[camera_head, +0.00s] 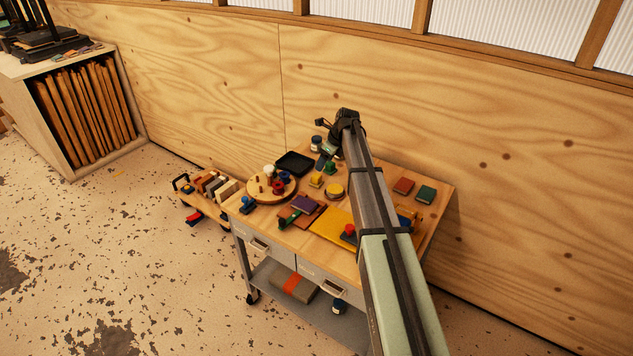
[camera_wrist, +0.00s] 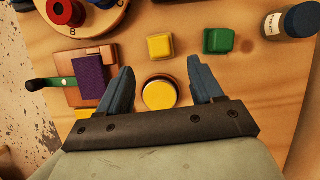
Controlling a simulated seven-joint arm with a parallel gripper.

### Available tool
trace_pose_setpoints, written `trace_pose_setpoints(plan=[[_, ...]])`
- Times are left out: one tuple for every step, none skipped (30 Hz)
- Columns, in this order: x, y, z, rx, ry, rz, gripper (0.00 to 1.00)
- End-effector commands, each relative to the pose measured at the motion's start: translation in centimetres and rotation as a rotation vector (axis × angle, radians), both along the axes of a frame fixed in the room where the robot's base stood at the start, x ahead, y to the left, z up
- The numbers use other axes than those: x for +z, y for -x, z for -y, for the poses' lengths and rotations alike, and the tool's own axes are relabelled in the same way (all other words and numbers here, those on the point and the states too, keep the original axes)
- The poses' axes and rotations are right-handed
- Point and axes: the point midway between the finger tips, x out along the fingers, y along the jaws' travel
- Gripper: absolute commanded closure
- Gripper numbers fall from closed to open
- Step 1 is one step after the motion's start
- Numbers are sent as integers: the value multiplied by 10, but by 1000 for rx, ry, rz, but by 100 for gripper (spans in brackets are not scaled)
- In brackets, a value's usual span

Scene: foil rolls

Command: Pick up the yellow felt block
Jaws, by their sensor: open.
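The yellow felt block (camera_wrist: 160,46) is a small squarish block lying on the wooden table top. It shows in the head view (camera_head: 316,181) near the middle of the table. My gripper (camera_wrist: 161,70) is open and empty, its two blue-grey fingers spread apart. In the wrist view the block lies just beyond the fingertips, roughly centred between them. A round yellow-topped piece (camera_wrist: 159,94) shows between the fingers, nearer the palm. In the head view my arm hides part of the table, and the gripper is hard to make out.
A green block (camera_wrist: 218,40) sits right of the yellow one. A dark-capped jar (camera_wrist: 290,22) stands at upper right. A purple block (camera_wrist: 89,73) lies on a reddish-brown piece beside a green handle (camera_wrist: 50,83). A round wooden stand (camera_wrist: 100,22) holds spools. A black tray (camera_head: 294,163) lies behind.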

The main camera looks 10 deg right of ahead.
Motion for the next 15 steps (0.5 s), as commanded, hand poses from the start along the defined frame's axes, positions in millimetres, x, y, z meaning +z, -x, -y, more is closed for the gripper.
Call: trace_pose_setpoints(plan=[[-10, -3, -3, 2, 0, -2, 34], [-15, -4, -5, 2, 0, -2, 34], [-21, -6, -7, 2, 0, -2, 34], [-25, -7, -8, 1, 0, -1, 34], [-29, -8, -10, 1, 0, -1, 34], [-33, -9, -11, 1, 0, 0, 34], [-35, -10, -12, 1, 0, 0, 34], [-37, -10, -12, 1, 0, 0, 34], [-39, -11, -13, 2, 1, 1, 34], [-40, -11, -13, 1, 0, 0, 34], [-41, -11, -13, 2, 1, 1, 34], [-42, -12, -14, 2, 1, 1, 34], [-43, -12, -14, 2, 1, 1, 34], [-45, -12, -15, 2, 1, 1, 34], [-48, -13, -16, 2, 1, 1, 34]])
